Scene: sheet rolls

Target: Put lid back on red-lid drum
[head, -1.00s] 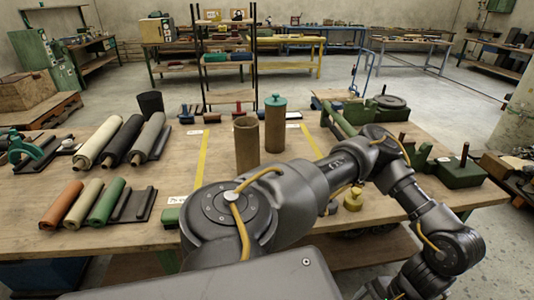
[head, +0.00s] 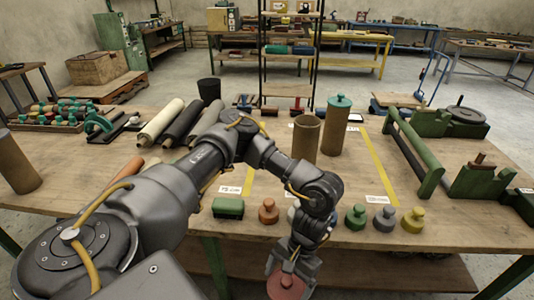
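A red lid (head: 287,286) with a knob hangs at the bottom edge of the head view. My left gripper (head: 291,268) appears shut on its knob, in front of the table's front edge. The lid is partly cut off by the picture edge. An open brown drum (head: 305,138) stands upright on the table with no lid, beyond my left arm. Beside it stands a brown drum (head: 333,130) wearing a teal lid (head: 340,101). None of the drums in view shows a red lid. My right gripper is not in view.
A green rail frame (head: 412,155) stands right. Rolls (head: 160,122) and another brown drum (head: 17,163) are left. Bare tabletop lies right of the drums.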

